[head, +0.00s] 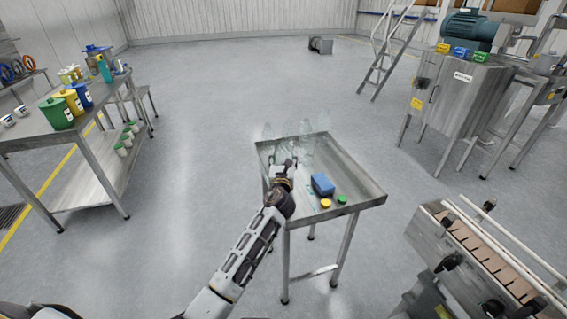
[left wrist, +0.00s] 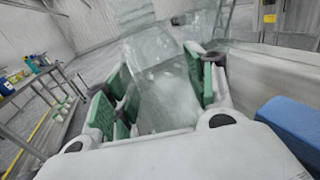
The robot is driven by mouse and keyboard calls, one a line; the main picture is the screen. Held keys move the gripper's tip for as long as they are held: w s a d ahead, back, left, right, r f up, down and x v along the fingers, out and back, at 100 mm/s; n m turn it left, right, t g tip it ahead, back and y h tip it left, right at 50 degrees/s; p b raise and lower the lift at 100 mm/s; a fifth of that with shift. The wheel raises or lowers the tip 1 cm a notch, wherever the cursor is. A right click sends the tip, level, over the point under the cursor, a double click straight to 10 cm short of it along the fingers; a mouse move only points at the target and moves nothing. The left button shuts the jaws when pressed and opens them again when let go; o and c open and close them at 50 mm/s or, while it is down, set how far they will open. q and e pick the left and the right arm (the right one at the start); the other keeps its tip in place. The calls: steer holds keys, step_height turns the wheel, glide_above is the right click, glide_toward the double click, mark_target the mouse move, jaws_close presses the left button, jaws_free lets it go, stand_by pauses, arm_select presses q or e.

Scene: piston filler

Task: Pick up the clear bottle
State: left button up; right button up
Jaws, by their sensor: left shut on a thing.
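Several clear bottles (head: 304,143) stand close together at the far end of a small steel table (head: 357,184); their see-through outlines overlap in the head view. My left gripper (head: 284,164) reaches over the table's left side to these bottles. In the left wrist view, the green-padded fingers of my left gripper (left wrist: 160,92) stand on either side of a clear bottle (left wrist: 163,82) and are shut on it. Whether its base touches the table is hidden. My right gripper is in neither view.
A blue block (head: 322,184), a yellow cap (head: 325,203) and a green cap (head: 342,199) lie right of my left wrist. A conveyor (head: 490,262) stands at the lower right. A workbench with coloured tubs (head: 55,113) stands at left. Open floor lies between.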

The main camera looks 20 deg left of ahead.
mark_target(282, 144)
arm_select(q)
step_height(282, 144, up, 6)
steer(key=shift+r+p, duration=0.2)
steer(key=shift+p, duration=0.55)
steer(key=shift+r, duration=0.55)
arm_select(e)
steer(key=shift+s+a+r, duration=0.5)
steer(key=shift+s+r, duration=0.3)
arm_select(q)
steer(key=shift+s, duration=0.15)
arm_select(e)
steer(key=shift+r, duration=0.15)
